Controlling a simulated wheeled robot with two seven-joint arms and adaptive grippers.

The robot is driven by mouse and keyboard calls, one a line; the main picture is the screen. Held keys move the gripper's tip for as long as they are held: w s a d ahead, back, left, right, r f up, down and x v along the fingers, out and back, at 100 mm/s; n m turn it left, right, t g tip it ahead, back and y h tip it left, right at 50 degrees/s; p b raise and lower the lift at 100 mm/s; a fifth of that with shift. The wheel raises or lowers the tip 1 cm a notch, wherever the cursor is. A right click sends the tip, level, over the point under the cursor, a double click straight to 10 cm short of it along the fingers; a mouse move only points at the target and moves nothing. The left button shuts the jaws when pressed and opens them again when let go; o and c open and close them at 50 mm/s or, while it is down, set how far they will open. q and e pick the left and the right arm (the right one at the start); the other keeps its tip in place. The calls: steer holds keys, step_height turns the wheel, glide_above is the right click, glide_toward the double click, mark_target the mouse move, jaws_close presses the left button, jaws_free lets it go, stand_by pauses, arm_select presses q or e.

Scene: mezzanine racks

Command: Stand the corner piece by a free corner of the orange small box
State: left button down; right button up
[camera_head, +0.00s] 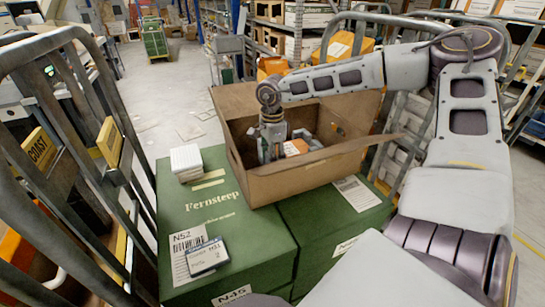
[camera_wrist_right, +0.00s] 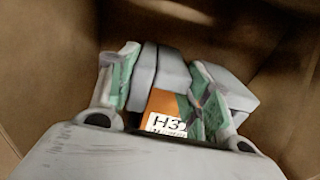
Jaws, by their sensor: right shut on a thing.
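My right gripper (camera_head: 271,150) reaches down inside an open cardboard box (camera_head: 305,180). In the right wrist view its green-padded fingers (camera_wrist_right: 168,95) stand on either side of a pale grey corner piece (camera_wrist_right: 143,80), which it is shut on. The orange small box (camera_wrist_right: 163,106), labelled "H3", is right beside the held piece; whether they touch is unclear. It also shows in the head view (camera_head: 293,148). Another grey piece (camera_wrist_right: 230,90) is right of the orange box, partly behind the right finger. The lower ends of the pieces are hidden. My left gripper is not in view.
The cardboard box stands on green boxes (camera_head: 228,215), its flaps spread out. A white ridged block (camera_head: 186,161) and a small labelled device (camera_head: 207,257) lie on the left green box. Metal cage rails (camera_head: 85,120) rise at left, with a rack (camera_head: 410,130) at right.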

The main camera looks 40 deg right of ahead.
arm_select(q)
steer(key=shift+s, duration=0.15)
arm_select(e)
steer(key=shift+s+f, duration=0.15)
steer(key=shift+f, duration=0.05)
steer(key=o, duration=0.6)
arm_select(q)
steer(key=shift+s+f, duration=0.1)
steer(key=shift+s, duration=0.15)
arm_select(e)
steer(key=shift+o, duration=0.8)
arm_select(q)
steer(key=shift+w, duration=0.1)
arm_select(e)
steer(key=shift+r, duration=1)
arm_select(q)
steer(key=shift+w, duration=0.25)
arm_select(e)
step_height(320, 180, up, 10)
steer(key=shift+r, duration=0.1)
